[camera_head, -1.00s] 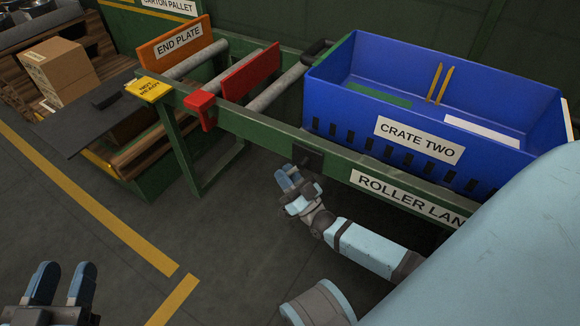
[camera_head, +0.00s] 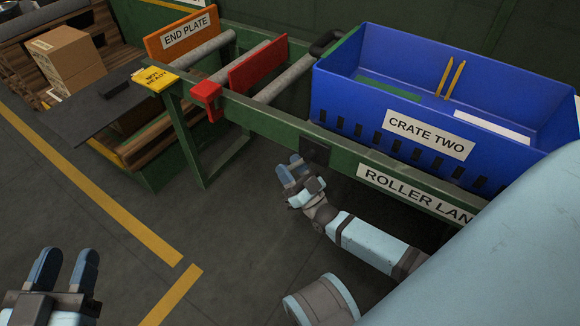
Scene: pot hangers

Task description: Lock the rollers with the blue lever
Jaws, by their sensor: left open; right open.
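The roller lane's green front rail (camera_head: 265,124) crosses the view below the blue crate. A dark plate (camera_head: 315,151) is fixed on this rail. I cannot make out a separate blue lever; the area below the plate is partly hidden by my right gripper. My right gripper (camera_head: 291,167), with blue fingers, is open just below and left of the dark plate, under the rail. I cannot tell whether it touches anything. My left gripper (camera_head: 66,262) is open and empty over the floor at the lower left.
The blue crate (camera_head: 340,104) labelled CRATE TWO sits on the lane. A red plate (camera_head: 258,66), a red handle (camera_head: 206,96), an orange end plate (camera_head: 168,44) and a yellow NOT READY tag (camera_head: 155,79) are further left. The floor (camera_head: 110,200) between my grippers is clear.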

